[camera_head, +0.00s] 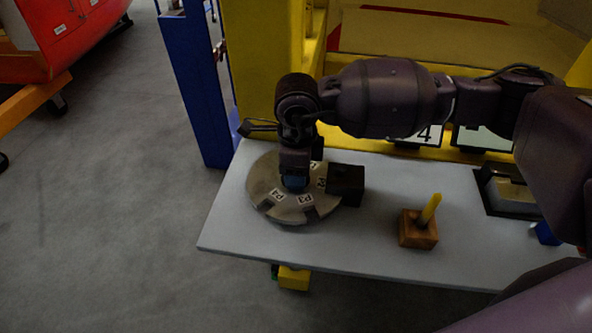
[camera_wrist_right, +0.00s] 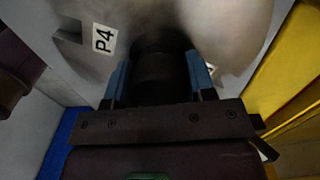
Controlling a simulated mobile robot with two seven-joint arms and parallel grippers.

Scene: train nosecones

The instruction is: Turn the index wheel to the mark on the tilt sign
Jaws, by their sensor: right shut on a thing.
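The index wheel (camera_head: 268,205) is a grey metal disc lying flat on the left part of the table, with white labels such as P4, P3 and P2 around its face. It fills the top of the right wrist view (camera_wrist_right: 215,30), with label P4 at the upper left. My right gripper (camera_head: 294,182) points down at the wheel's middle. Its blue fingers (camera_wrist_right: 160,82) are shut on the dark centre knob (camera_wrist_right: 160,65). A sign with a 4 (camera_head: 428,134) stands behind the table, partly hidden by my right arm; I cannot tell whether it is the tilt sign. My left gripper is not in view.
A black block (camera_head: 346,184) sits against the wheel's right edge. A wooden block with a yellow peg (camera_head: 418,230) stands to the right. A dark tray with a grey piece (camera_head: 512,192) is farther right. A blue post (camera_head: 196,90) and yellow frame stand behind.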

